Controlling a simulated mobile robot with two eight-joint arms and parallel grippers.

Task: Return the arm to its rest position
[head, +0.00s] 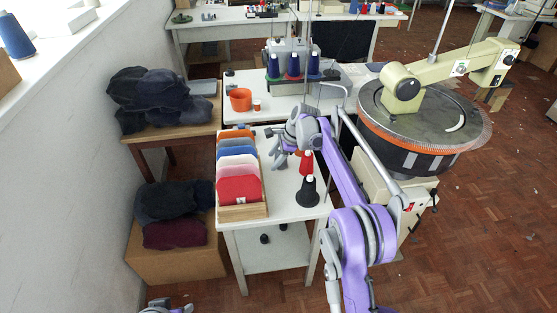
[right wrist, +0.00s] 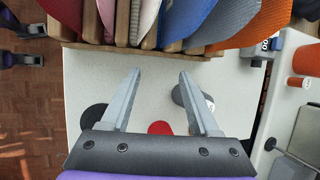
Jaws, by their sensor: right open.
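My right arm reaches over the white side table (head: 285,211) from the lower right. Its gripper (head: 273,146) is open above the table, beside the wooden rack of coloured fabric pieces (head: 243,212). In the right wrist view the open jaws (right wrist: 160,72) have nothing between them, and their tips point toward the rack's edge (right wrist: 130,49). Part of my left arm (head: 165,308) shows at the bottom edge of the head view; its jaws cannot be made out.
A red cone (head: 305,164) and a black cone (head: 308,192) stand close by the right arm. An orange cup (head: 240,100), a sewing machine with thread cones (head: 292,66) and a large round machine (head: 420,122) lie beyond. Floor (head: 450,250) is clear at right.

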